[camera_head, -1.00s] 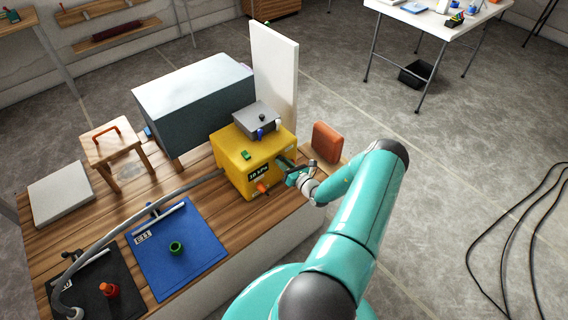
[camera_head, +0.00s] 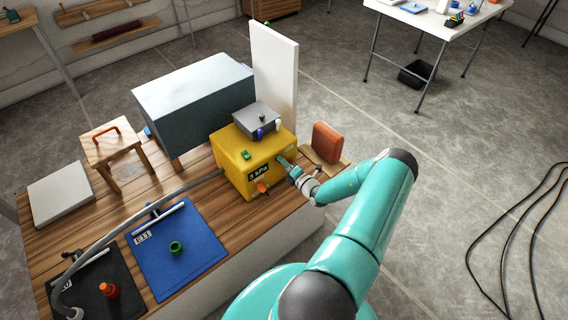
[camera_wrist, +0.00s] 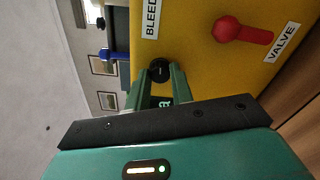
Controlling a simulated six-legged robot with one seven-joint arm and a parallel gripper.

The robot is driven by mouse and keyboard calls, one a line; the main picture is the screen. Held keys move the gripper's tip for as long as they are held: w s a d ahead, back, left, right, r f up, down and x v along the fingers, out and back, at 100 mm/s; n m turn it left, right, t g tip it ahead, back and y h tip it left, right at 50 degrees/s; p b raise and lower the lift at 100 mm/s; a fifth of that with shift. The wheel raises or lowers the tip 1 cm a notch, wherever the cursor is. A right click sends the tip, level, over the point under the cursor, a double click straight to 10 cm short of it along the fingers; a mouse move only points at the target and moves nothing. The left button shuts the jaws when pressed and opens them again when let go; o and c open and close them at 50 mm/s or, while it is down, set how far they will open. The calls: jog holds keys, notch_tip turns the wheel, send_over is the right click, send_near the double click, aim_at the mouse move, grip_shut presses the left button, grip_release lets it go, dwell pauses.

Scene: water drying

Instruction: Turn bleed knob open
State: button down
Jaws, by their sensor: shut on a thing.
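The yellow box (camera_head: 238,172) stands on the wooden bench, with a small display that reads about 3 kPa. In the wrist view its face carries a black round bleed knob (camera_wrist: 160,70) beside a label reading BLEED. A red valve handle (camera_wrist: 241,31) sits to the right by a VALVE label; it looks orange in the head view (camera_head: 262,187). My gripper (camera_wrist: 160,84) is at the box's face, its green fingers shut on the bleed knob. In the head view my gripper (camera_head: 284,163) meets the box's right side, and the knob is hidden there.
A grey block (camera_head: 256,120) with a blue lever lies on top of the box. An orange-brown block (camera_head: 327,141) stands close to the right of my gripper. A white upright panel (camera_head: 274,75) is behind. A grey hose (camera_head: 150,196) runs left from the box.

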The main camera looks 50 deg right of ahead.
jog(key=shift+m, duration=0.5)
jog(key=c, duration=1.2)
grip_release()
jog(key=s+a, duration=0.1)
jog(key=s, duration=1.2)
jog(key=shift+s+a, duration=0.3)
jog(key=shift+s, duration=0.1)
